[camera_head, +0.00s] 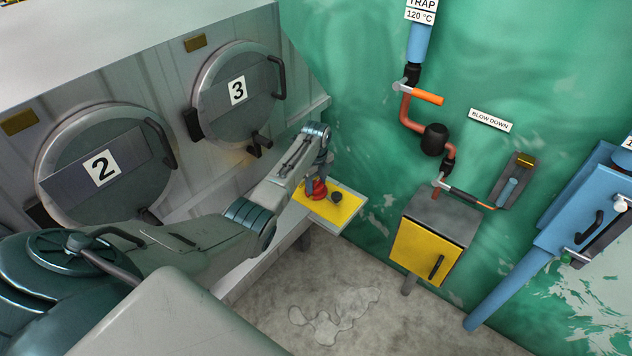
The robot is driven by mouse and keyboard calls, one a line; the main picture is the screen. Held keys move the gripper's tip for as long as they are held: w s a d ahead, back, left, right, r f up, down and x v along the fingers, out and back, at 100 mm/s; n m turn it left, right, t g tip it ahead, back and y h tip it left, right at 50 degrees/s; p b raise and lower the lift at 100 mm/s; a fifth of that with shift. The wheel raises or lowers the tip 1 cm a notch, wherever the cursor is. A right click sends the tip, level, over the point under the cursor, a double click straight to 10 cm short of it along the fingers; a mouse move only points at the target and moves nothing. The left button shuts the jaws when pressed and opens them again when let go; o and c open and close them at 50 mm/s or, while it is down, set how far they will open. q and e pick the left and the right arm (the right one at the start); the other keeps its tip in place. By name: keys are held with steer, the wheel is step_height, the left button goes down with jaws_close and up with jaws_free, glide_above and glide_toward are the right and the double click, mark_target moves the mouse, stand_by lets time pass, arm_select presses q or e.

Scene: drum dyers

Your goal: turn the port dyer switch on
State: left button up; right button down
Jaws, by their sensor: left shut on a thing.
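A yellow switch panel (345,206) lies on a pale shelf by the corner, below and right of drum door 3. A red switch knob (316,190) stands on it, with a smaller dark knob (337,197) just to its right. My left gripper (318,181) reaches down from above and is shut on the red knob; its fingers and wrist hide the knob's upper part. No label for the port dyer switch is readable, and I cannot tell whether it is on. My right gripper is out of view.
Round drum doors 2 (135,195) and 3 (262,85) fill the left wall. On the green wall are an orange-handled valve (425,97), a yellow-fronted box (420,252) and a blue cabinet (582,205). The concrete floor (400,325) in front is clear except for a puddle.

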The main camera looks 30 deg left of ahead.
mark_target(316, 182)
arm_select(q)
steer(key=shift+w+r+m, duration=0.1)
steer(key=shift+m, duration=0.8)
steer(key=o, duration=1)
steer(key=shift+c, duration=0.2)
step_height(316, 182, up, 10)
steer(key=b, duration=0.2)
steer(key=shift+b, duration=0.4)
steer(key=shift+r, duration=0.4)
